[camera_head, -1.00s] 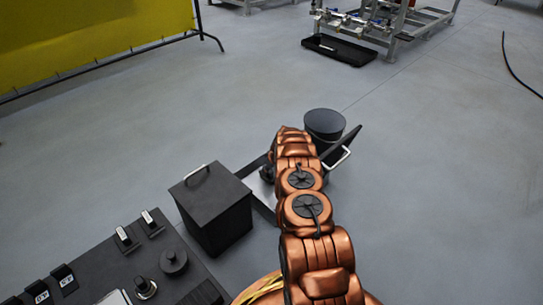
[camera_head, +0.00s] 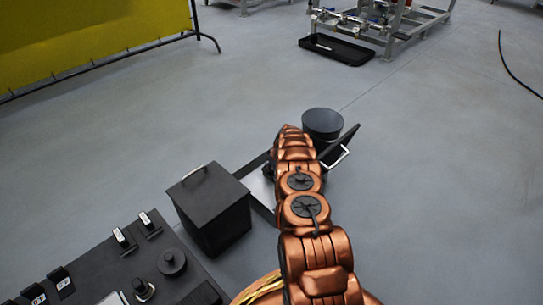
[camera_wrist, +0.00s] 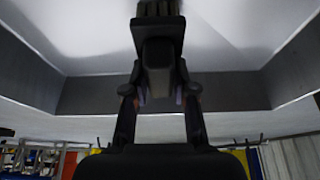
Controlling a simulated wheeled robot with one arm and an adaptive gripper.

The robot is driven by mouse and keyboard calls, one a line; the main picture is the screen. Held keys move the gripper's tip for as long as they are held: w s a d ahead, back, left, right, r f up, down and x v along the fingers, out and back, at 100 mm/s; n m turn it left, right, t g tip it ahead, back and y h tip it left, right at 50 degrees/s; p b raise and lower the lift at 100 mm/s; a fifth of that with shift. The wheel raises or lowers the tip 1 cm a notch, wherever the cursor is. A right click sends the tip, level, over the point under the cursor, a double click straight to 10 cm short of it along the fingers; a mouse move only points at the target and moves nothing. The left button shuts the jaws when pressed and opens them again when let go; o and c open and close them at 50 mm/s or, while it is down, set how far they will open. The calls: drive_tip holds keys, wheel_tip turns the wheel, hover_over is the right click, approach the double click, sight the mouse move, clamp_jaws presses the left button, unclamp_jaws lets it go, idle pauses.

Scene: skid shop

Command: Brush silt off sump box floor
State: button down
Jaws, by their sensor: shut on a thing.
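My gripper (camera_wrist: 160,98) is shut on a dark brush (camera_wrist: 158,55) in the wrist view. The brush's bristles (camera_wrist: 158,8) are at the top edge of that view, over a pale, bare-looking floor. The dark walls of the sump box (camera_wrist: 88,95) rise around the gripper and brush. I cannot tell whether the bristles touch the floor, and no silt stands out. In the head view my arm hides the gripper, the brush and much of the sump box; part of its pale floor (camera_head: 261,188) shows left of the arm.
A black box with a handle (camera_head: 212,212) stands close on the left. A black round container (camera_head: 323,123) and a tilted black panel with a pale handle (camera_head: 341,146) are just beyond my arm. A black tray (camera_head: 337,50) lies farther back.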

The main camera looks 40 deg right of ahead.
drive_tip(key=shift+a+r+p, duration=0.15)
drive_tip(key=shift+r+p, duration=1.05)
drive_tip(key=shift+r, duration=2.9)
